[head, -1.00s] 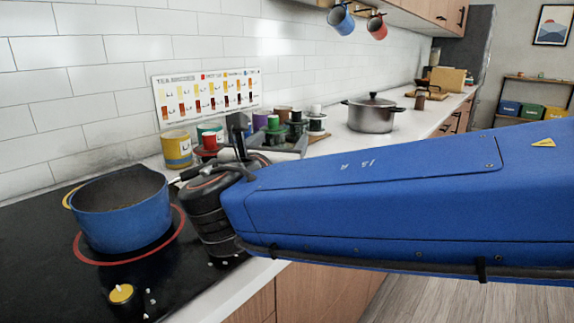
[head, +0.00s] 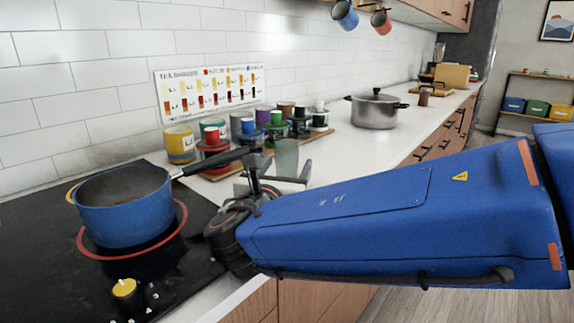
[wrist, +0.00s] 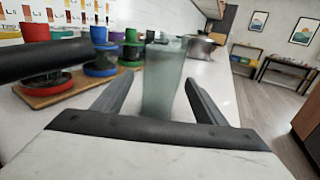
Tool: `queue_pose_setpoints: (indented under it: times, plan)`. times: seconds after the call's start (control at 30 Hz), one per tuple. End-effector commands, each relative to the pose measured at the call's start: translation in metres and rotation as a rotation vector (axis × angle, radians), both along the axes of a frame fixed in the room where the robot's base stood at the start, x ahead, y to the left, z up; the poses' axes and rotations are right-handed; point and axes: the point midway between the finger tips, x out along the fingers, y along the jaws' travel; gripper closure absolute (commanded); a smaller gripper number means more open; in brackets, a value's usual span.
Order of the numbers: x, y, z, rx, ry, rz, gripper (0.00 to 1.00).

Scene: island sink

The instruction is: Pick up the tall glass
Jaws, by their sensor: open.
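The tall glass (wrist: 163,78) is a greenish, translucent tumbler standing upright on the white counter. In the wrist view it stands between the two spread fingers of my gripper (wrist: 156,100), with a gap visible on each side. In the head view the glass (head: 286,158) shows just behind my gripper (head: 280,178), whose lower parts are partly hidden by my blue arm. My gripper is open and holds nothing. The base of the glass is hidden in the head view.
A blue pot (head: 122,210) sits on the black stove at left, its dark handle (head: 212,162) reaching toward my gripper. Several coloured cups and spools stand on a wooden board (wrist: 80,89) behind. A steel pot (head: 375,110) stands farther along the counter; the counter between is clear.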

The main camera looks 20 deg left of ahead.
Motion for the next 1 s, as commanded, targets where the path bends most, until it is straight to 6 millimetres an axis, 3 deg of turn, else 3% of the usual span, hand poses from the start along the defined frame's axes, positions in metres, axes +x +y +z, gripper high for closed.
queue_pose_setpoints:
  times: [0.3, 0.57, 0.8, 1.0]
  plan:
    - [0.039, 0.002, 0.000, 0.000, 0.000, -0.002, 0.34]
    - [0.044, 0.003, 0.000, 0.000, 0.000, 0.001, 0.34]
    - [0.044, 0.003, 0.000, -0.001, 0.000, 0.000, 0.84]
    - [0.044, 0.003, 0.000, 0.000, 0.000, 0.000, 0.84]
